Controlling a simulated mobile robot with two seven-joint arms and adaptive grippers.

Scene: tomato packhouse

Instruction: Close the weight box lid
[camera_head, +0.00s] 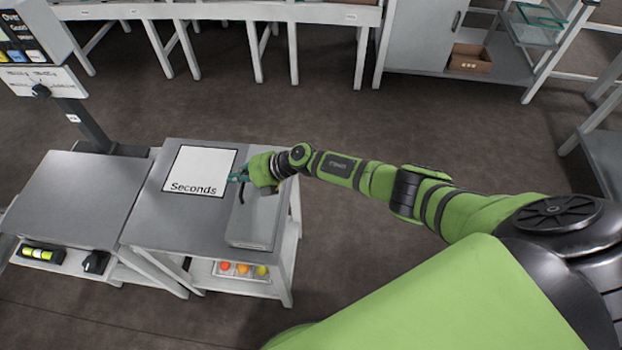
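The weight box (254,222) is a grey box at the right edge of the grey table, beside the white "Seconds" mat. Its top looks flat and grey; I cannot tell whether the lid is fully down. My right gripper (239,183) comes in from the right and is over the far left part of the box, by the right edge of the mat. Its fingers point left and are small and dark, so whether they are open or touch the lid is unclear. The gripper and wrist hide the far end of the box. My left gripper is not in view.
The "Seconds" mat (199,171) is bare. A tray with tomatoes (242,270) is on the shelf below. Another grey table (75,198) with a post and display stands at left. A bench and cabinet (427,38) are at the back; open floor lies between.

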